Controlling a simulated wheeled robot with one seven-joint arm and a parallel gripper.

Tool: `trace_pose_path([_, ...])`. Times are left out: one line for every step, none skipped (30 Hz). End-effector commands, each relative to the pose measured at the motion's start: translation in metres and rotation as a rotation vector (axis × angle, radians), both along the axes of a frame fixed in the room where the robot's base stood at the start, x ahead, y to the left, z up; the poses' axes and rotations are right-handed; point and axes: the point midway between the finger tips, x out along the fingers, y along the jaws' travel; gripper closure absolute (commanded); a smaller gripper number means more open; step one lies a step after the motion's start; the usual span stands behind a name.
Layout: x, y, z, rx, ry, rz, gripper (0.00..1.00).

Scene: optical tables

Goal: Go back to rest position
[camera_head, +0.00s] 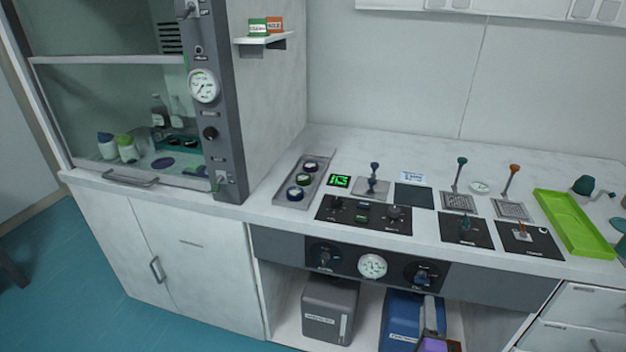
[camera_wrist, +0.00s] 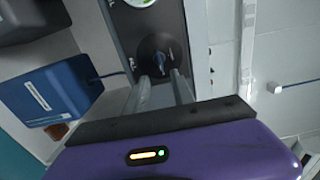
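My gripper (camera_head: 431,312) has a purple body and grey fingers. In the head view it is low, in front of the cupboard shelf and just below the right black knob (camera_head: 421,275) of the front panel. In the wrist view, the two fingers of my gripper (camera_wrist: 163,88) stand apart with a gap between them and nothing held. The black knob with its blue-grey handle (camera_wrist: 160,60) lies just beyond the fingertips; I cannot tell whether they touch it.
A blue box (camera_head: 398,318) and a grey box (camera_head: 329,308) stand on the open shelf below the panel. The worktop above holds levers, a control plate (camera_head: 364,214) and a green tray (camera_head: 574,222). Drawers (camera_head: 580,310) are at right.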

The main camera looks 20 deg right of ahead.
Motion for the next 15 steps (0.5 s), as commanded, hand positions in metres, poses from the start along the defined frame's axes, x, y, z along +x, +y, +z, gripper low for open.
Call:
trace_pose_path([0.0,0.0,0.0,-0.002,0.001,0.0,0.71])
trace_pose_path([0.0,0.0,0.0,-0.005,0.003,0.0,0.71])
trace_pose_path([0.0,0.0,0.0,-0.014,0.01,0.002,0.71])
trace_pose_path([0.001,0.001,0.0,-0.028,0.02,0.007,0.71])
trace_pose_path([0.003,0.003,0.002,-0.056,0.033,0.015,0.71])
trace_pose_path([0.006,0.005,0.011,-0.099,0.039,0.026,0.71])
trace_pose_path([0.008,0.007,0.02,-0.134,0.041,0.035,0.71])
trace_pose_path([0.01,0.01,0.028,-0.171,0.045,0.045,0.71])
trace_pose_path([0.009,0.016,0.039,-0.236,0.057,0.062,0.71])
trace_pose_path([0.005,0.022,0.047,-0.29,0.071,0.075,0.71])
trace_pose_path([-0.001,0.028,0.052,-0.343,0.089,0.091,0.71])
trace_pose_path([-0.009,0.038,0.058,-0.412,0.114,0.111,0.71])
trace_pose_path([-0.016,0.044,0.062,-0.46,0.13,0.123,0.71])
trace_pose_path([-0.022,0.05,0.066,-0.505,0.146,0.137,0.71])
trace_pose_path([-0.032,0.059,0.07,-0.563,0.168,0.155,0.71])
